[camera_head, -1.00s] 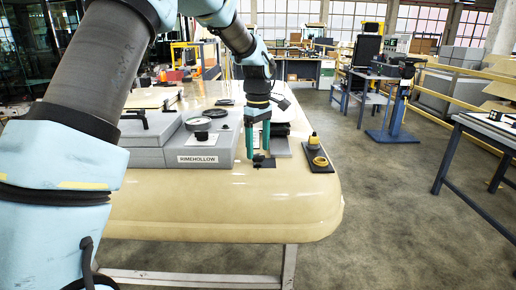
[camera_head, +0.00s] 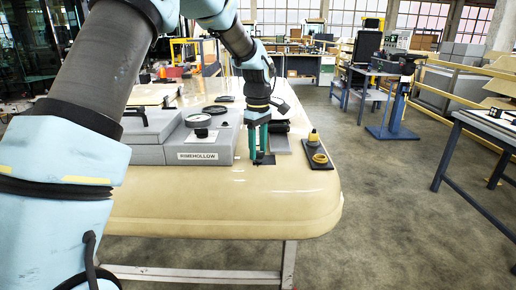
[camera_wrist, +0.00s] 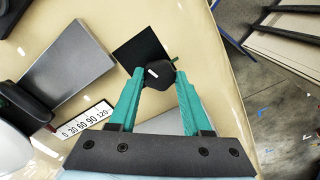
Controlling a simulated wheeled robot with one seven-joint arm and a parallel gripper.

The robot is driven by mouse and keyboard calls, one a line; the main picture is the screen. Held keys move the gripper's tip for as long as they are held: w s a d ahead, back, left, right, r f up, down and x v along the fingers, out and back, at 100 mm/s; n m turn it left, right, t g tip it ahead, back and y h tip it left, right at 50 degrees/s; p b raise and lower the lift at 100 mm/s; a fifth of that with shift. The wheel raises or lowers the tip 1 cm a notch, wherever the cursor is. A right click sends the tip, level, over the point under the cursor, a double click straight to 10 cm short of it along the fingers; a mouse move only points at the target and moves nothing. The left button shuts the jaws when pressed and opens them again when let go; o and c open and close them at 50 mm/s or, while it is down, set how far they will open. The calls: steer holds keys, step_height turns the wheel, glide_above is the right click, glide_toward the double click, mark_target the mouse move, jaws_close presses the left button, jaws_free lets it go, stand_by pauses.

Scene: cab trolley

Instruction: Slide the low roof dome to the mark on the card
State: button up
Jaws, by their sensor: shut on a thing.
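The low roof dome (camera_wrist: 160,76) is a small, dark, rounded piece with a short white line on top. My gripper (camera_wrist: 159,73) is shut on it, one teal finger on each side. A square black card (camera_wrist: 140,47) lies flat on the cream roof, and the dome is at its near edge in the wrist view. A short green line shows beside the dome; I cannot tell whether it is the mark.
A grey box labelled RIMEHOLLOW (camera_head: 197,155) stands left of my gripper. A dark plate with a yellow part (camera_head: 319,158) lies to the right. The roof's front edge is close.

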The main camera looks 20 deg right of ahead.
jaws_close()
stand_by(0.8)
